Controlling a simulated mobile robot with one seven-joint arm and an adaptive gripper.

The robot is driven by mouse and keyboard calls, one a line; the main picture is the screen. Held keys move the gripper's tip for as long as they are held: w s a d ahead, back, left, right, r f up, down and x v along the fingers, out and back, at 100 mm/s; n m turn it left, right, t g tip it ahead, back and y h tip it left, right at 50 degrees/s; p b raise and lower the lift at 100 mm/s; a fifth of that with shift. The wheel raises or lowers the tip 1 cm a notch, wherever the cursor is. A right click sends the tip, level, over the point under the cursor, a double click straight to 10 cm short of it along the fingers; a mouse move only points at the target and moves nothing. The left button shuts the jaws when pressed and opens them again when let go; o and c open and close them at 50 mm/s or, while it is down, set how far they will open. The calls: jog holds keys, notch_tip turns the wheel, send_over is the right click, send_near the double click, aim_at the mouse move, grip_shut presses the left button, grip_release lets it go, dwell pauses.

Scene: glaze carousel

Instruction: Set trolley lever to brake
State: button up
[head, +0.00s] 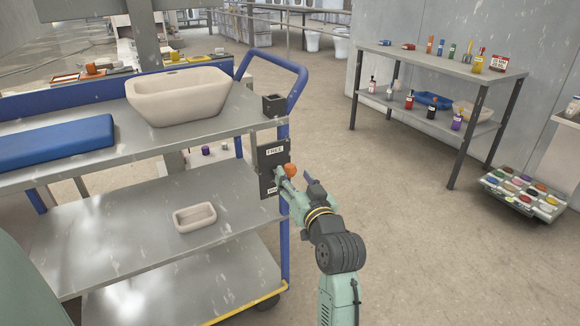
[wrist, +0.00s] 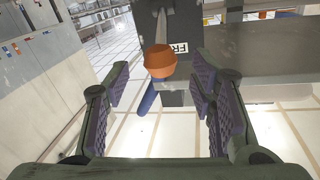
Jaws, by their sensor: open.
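The trolley (head: 150,190) stands at the left, a grey three-shelf cart with blue posts and a blue handle. A dark lever plate (head: 268,153) is fixed at its right end, with a FREE label (head: 275,150) at the top and a partly hidden label at the bottom. The lever's orange knob (head: 291,169) sits beside the plate, below the FREE label. In the wrist view the orange knob (wrist: 159,61) appears ahead of and between the fingers. My gripper (head: 298,183) is open at the knob, and no contact is visible. It also shows in the wrist view (wrist: 158,95).
A cream basin (head: 178,95) and a blue slab (head: 65,145) are on the trolley's top, with a small dark box (head: 273,105) at its corner. A small cream dish (head: 194,217) is on the middle shelf. A shelf table (head: 440,62) with bottles stands at the right; floor between is clear.

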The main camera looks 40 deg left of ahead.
aim_at(292, 174)
jog(key=shift+p+x, duration=0.3)
jog(key=shift+x, duration=1.9)
grip_shut()
